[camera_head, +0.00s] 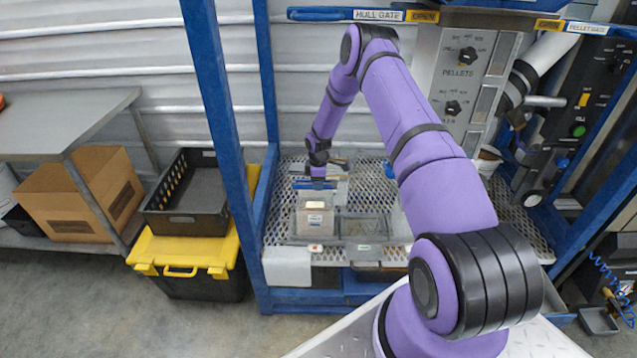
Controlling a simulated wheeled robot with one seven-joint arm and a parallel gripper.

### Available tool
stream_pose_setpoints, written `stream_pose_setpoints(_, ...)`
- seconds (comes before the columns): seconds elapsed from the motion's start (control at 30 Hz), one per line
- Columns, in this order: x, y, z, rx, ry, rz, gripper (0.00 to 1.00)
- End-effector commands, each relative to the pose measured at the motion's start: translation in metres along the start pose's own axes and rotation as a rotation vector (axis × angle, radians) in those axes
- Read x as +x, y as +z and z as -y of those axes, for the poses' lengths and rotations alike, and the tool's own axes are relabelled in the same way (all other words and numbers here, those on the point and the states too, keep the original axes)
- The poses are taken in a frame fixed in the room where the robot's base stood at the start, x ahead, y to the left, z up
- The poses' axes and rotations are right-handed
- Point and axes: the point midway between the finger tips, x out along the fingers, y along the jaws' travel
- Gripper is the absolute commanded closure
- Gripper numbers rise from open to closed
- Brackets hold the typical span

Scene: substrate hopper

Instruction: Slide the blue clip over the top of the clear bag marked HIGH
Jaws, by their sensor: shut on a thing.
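My gripper (318,176) is at the end of my purple arm, pointing down over the back left of the perforated metal shelf. It is shut on a thin blue strip, which looks like the blue clip (316,185). A clear bag with pale contents and a white label (315,220) stands in front of and below the gripper, in the left compartment of a grey tray. The label is too small to read, so I cannot tell if it says HIGH. The clip looks apart from this bag, though the depth is hard to judge.
The grey tray's right compartment (366,228) holds no bag. A white cloth or sheet (287,266) hangs at the shelf's front left. Blue frame posts (222,110) flank the shelf. My arm hides part of its right side. A control panel (462,85) stands behind.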

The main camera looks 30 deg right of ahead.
Motion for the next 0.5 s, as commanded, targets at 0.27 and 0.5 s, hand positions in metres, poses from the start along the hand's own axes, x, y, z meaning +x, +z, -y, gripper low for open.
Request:
stream_pose_setpoints(0.27, -0.0002, 0.0007, 0.0000, 0.000, 0.000, 0.000, 0.56)
stream_pose_setpoints(0.5, -0.0002, 0.0007, 0.0000, 0.000, 0.000, 0.000, 0.35)
